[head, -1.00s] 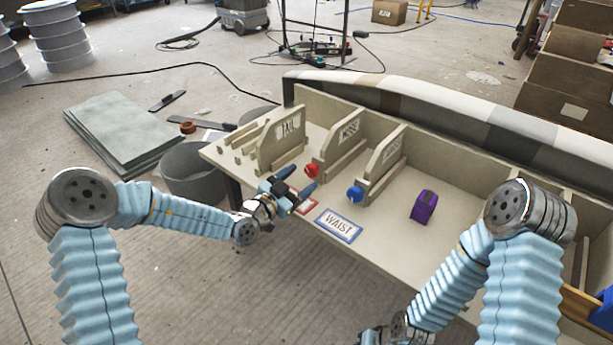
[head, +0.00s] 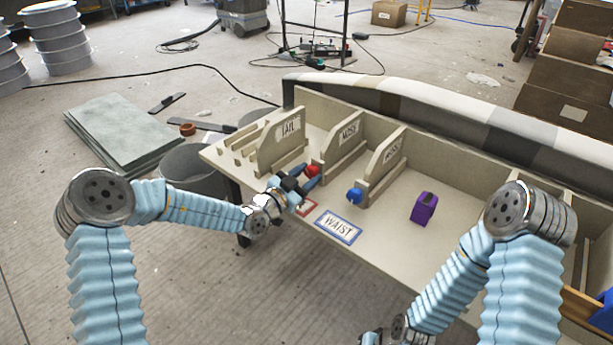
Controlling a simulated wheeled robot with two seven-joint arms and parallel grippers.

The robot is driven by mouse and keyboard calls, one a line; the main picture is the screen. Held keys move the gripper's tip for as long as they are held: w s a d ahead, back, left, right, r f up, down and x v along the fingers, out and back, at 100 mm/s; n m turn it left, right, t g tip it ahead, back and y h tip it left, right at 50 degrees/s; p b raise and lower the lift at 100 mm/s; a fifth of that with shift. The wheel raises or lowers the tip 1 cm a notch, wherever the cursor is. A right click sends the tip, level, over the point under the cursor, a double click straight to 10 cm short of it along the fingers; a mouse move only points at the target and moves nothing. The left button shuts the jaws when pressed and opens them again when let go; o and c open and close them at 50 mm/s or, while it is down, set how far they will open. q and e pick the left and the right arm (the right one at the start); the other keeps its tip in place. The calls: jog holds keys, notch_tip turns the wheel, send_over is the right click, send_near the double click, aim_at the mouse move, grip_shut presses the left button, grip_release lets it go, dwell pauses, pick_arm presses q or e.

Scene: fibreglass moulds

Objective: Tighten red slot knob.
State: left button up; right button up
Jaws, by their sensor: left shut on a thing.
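The red slot knob (head: 312,170) sits at the front end of the slot by the middle upright panel (head: 343,143) on the bench. My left gripper (head: 311,177) is at the knob, with its fingers on either side, shut on it. The fingers hide part of the knob. My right gripper (head: 372,338) is low at the bottom edge of the view, mostly cut off, and its fingers cannot be made out.
A blue knob (head: 354,195) sits at the neighbouring slot to the right. A purple block-like object (head: 423,208) stands farther right on the bench. A blue-framed WAIST label (head: 338,226) and a red-framed label (head: 307,207) lie near the front edge. A panel marked TAIL (head: 284,142) stands left.

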pick_arm(q)
jog(key=m+p, duration=0.4)
jog(key=p, duration=0.1)
jog(key=shift+r, duration=0.3)
jog(key=shift+f+m, duration=0.25)
jog(key=shift+m, duration=0.55)
jog(key=shift+f, duration=0.1)
jog(key=o, duration=1.1)
jog(key=shift+c, duration=0.2)
jog(key=v, duration=1.3)
jog(key=shift+s+a, duration=0.25)
jog(key=shift+s, duration=0.1)
